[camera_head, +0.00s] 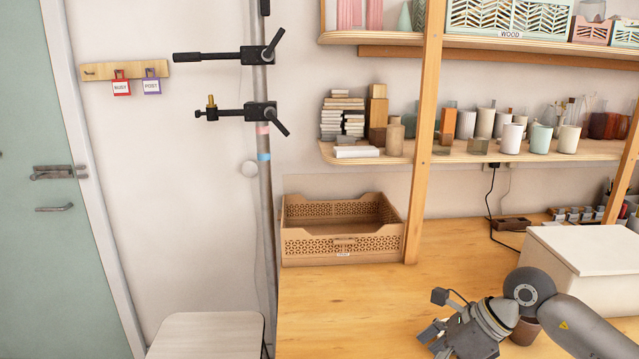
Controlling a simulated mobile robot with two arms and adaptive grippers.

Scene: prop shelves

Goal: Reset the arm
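My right arm comes in from the lower right, over the wooden table (345,315). Its gripper (430,342) points down and left near the bottom edge of the view. The fingers are small and partly merged with the gripper body, so I cannot tell whether they are open or shut. I see no object between them. My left gripper is not in view. A grey pole (265,190) stands left of the table, with an upper black clamp arm (225,55) and a lower black clamp arm (235,113) reaching left.
A brown crate (340,246) stands at the table's back left. A white box (585,262) is at the right, with a brown cup (525,331) partly hidden by my arm. Shelves hold a white cup (512,137) and blocks. A pale stool (207,335) is lower left. Table front left is clear.

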